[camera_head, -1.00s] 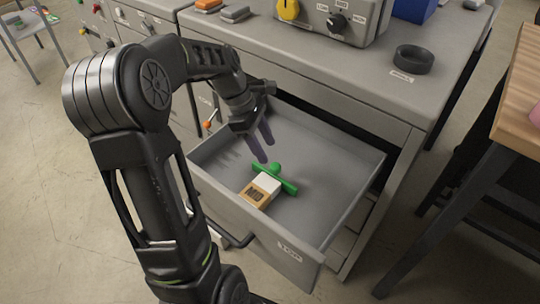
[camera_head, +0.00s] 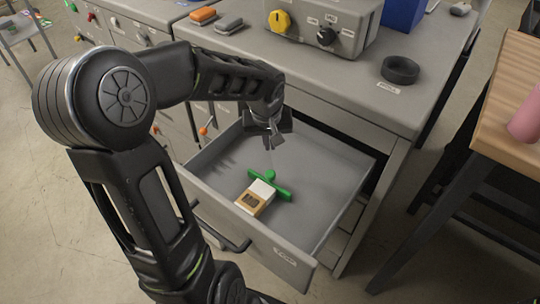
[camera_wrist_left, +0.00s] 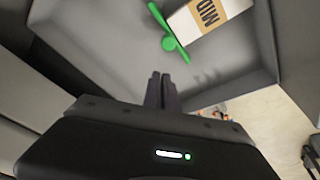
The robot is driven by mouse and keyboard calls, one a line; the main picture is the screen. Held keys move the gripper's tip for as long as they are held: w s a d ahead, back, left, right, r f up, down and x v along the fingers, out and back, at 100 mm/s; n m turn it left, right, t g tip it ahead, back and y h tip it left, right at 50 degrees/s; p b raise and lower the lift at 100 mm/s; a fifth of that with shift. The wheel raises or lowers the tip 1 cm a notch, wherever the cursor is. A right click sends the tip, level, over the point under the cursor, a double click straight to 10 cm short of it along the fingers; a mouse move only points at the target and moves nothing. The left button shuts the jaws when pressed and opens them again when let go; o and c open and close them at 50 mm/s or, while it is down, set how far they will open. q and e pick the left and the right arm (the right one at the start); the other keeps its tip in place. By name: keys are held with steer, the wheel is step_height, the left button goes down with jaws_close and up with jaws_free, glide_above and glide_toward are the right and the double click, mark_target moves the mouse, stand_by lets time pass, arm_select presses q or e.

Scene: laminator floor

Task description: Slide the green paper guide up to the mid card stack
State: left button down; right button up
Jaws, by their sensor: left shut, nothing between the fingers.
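The green paper guide (camera_head: 269,184), a bar with a round knob, lies in the open drawer (camera_head: 320,195). It is along the far side of the mid card stack (camera_head: 256,195), a white and tan block. In the left wrist view, the guide (camera_wrist_left: 170,40) runs along the near end of the stack (camera_wrist_left: 210,14), marked MID; I cannot tell whether they touch. My left gripper (camera_head: 271,146) is shut and empty above the drawer, behind the knob. Its fingers (camera_wrist_left: 161,80) point toward the guide and are apart from it. My right gripper is out of view.
The drawer's front wall (camera_head: 245,236) and side walls surround the guide and stack. The drawer floor to their right is clear. Above the drawer, the counter carries a control box (camera_head: 322,32) and a black ring (camera_head: 400,70). A wooden-topped table (camera_head: 510,110) stands at the right.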

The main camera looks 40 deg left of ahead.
mark_target(270, 180)
arm_select(q)
steer(key=m, duration=0.1)
steer(key=w+m+t, duration=0.1)
steer(key=shift+w+a+m, duration=0.25)
steer(key=shift+a+m, duration=0.05)
steer(key=shift+m, duration=0.1)
steer(key=shift+f, duration=0.1)
steer(key=x, duration=0.9)
steer(key=shift+a+f, duration=0.2)
steer(key=shift+f, duration=0.15)
steer(key=s, duration=0.1)
steer(key=s+d+p, duration=0.1)
steer(key=shift+s+d, duration=0.2)
steer(key=shift+s, duration=0.2)
steer(key=shift+s+d+f, duration=0.2)
steer(key=shift+s, duration=0.1)
